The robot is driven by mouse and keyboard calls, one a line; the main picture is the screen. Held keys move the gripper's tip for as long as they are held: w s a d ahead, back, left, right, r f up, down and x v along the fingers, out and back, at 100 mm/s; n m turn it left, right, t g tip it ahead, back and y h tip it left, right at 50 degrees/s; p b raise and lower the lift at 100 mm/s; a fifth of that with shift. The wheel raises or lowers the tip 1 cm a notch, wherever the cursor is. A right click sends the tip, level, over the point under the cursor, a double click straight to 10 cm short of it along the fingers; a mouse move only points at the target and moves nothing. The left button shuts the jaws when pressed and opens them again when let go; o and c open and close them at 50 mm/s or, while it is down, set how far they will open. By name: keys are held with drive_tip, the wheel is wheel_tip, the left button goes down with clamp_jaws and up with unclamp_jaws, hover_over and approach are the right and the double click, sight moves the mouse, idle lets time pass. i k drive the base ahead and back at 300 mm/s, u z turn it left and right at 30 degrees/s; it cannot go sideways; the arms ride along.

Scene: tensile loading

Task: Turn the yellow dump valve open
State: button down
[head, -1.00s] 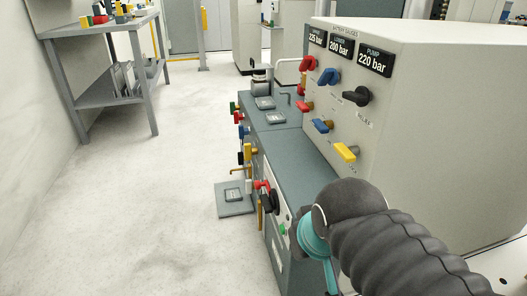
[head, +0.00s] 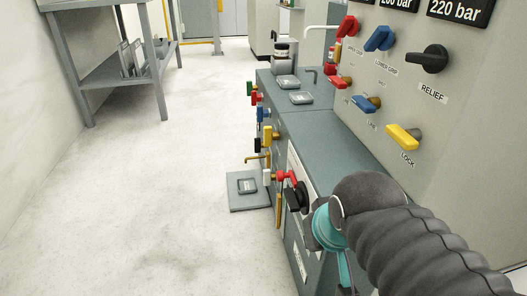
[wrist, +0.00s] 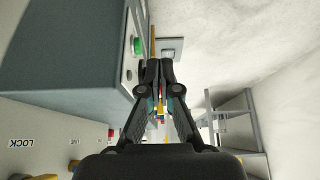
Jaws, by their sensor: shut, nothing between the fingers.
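A yellow handle (head: 267,135) sticks out from the side of the low grey cabinet in the head view. Another yellow handle (head: 403,137), labelled LOCK, is on the upper sloped panel. I cannot read a dump label on either. In the wrist view my gripper (wrist: 152,70) has its black fingers together and empty, beside the cabinet's side face with the green button (wrist: 138,45). Small yellow and red parts show through the gap between its linkages. I see no contact with a yellow handle.
Red (head: 347,26), blue (head: 379,38) and black (head: 434,58) knobs are on the panel. A grey plate (head: 245,205) lies on the floor. A shelf table (head: 95,75) stands left; floor between is clear.

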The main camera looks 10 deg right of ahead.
sight(269, 136)
drive_tip(key=k, duration=1.3)
drive_tip(key=u, duration=0.5)
drive_tip(key=i, duration=0.55)
drive_tip(key=u, duration=0.55)
drive_tip(key=i, duration=0.75)
drive_tip(key=z, duration=0.6)
drive_tip(key=i, duration=0.6)
drive_tip(key=z, duration=0.5)
